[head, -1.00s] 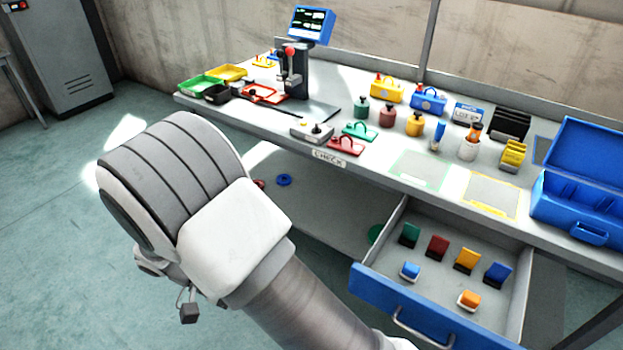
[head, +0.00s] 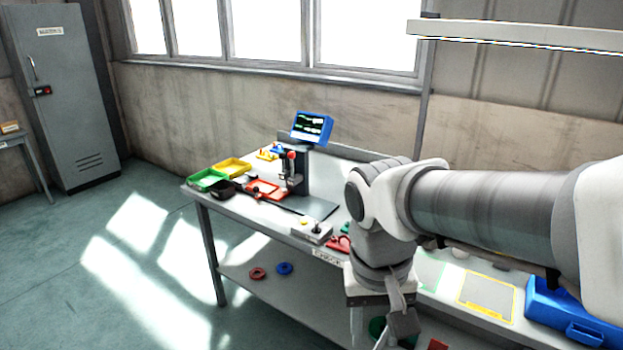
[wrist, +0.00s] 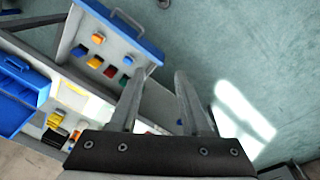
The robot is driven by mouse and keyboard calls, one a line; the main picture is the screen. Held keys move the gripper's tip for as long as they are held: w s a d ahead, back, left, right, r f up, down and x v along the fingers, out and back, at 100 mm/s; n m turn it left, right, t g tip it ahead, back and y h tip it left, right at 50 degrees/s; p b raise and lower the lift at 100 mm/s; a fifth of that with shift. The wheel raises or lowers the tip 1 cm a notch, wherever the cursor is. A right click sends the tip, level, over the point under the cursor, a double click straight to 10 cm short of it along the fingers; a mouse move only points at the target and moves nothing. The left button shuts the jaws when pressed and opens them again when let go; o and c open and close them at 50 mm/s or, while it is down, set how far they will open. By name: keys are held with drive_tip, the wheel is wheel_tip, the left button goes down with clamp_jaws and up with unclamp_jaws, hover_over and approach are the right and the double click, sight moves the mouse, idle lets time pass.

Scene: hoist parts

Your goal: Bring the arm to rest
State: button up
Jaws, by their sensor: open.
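My arm reaches in from the right in the head view and bends down at the wrist in front of the workbench (head: 245,228). My gripper (head: 368,335) points down near the bottom edge, partly cut off by the frame. In the wrist view its two fingers (wrist: 157,88) stand apart with nothing between them. Below and beyond them is the open drawer (wrist: 125,30) with a blue front and several coloured pieces in it. The gripper looks clear of the drawer, though the exact gap cannot be told.
A blue toolbox (head: 560,318) stands on the bench at right. The press with a blue screen (head: 312,128) and coloured trays (head: 208,179) are at its left end. Red (head: 258,273) and blue (head: 285,268) rings lie on the lower shelf. Floor at left is free.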

drive_tip(key=s+d+r+t+p, duration=0.3)
drive_tip(key=d+r+t, duration=0.2)
drive_tip(key=r, duration=0.3)
drive_tip(key=shift+d+y, duration=0.15)
drive_tip(key=shift+y, duration=0.25)
drive_tip(key=shift+d, duration=0.1)
idle(0.6)
